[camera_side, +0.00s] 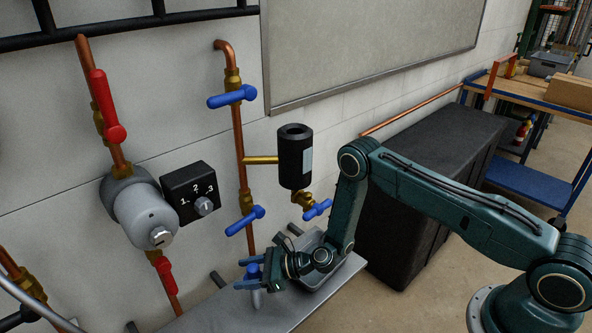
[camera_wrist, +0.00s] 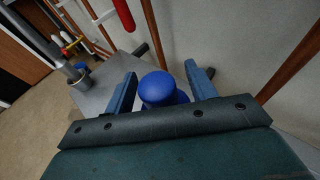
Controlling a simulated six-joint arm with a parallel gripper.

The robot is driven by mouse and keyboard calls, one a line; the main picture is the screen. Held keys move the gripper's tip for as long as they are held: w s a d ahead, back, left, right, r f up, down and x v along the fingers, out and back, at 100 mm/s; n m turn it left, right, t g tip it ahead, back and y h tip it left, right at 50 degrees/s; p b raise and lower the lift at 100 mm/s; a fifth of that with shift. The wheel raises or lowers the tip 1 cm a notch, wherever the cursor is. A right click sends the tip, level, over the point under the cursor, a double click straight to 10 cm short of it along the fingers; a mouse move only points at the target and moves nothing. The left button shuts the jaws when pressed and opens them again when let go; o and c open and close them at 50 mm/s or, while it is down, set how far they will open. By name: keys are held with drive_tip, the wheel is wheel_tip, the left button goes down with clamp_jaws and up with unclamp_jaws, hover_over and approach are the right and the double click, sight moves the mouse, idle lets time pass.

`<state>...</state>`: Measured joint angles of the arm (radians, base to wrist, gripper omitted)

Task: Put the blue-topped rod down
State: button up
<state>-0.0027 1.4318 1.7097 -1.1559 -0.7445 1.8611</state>
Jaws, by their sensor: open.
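The blue-topped rod shows in the side view with its blue top (camera_side: 253,271) at my gripper and a short pale shaft below it, close to the grey metal ledge (camera_side: 212,316). It looks about upright; I cannot tell whether its foot touches the ledge. In the wrist view its round blue top (camera_wrist: 158,87) sits between the two blue fingers of my gripper (camera_wrist: 161,77). The fingers are open, with a visible gap on either side of the top. In the side view my gripper (camera_side: 244,274) is low over the ledge, and its fingers partly hide the rod.
Copper pipes with blue valve levers (camera_side: 233,96) and a black cylinder (camera_side: 295,157) stand above the ledge. A grey tray (camera_side: 318,278) lies behind my gripper. A large black case (camera_side: 432,180) stands to the right.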

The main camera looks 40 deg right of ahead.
clamp_jaws()
drive_tip(key=shift+r, duration=0.2)
wheel_tip(320, 180, up, 10)
drive_tip(key=shift+f, duration=0.15)
idle(0.8)
idle(0.4)
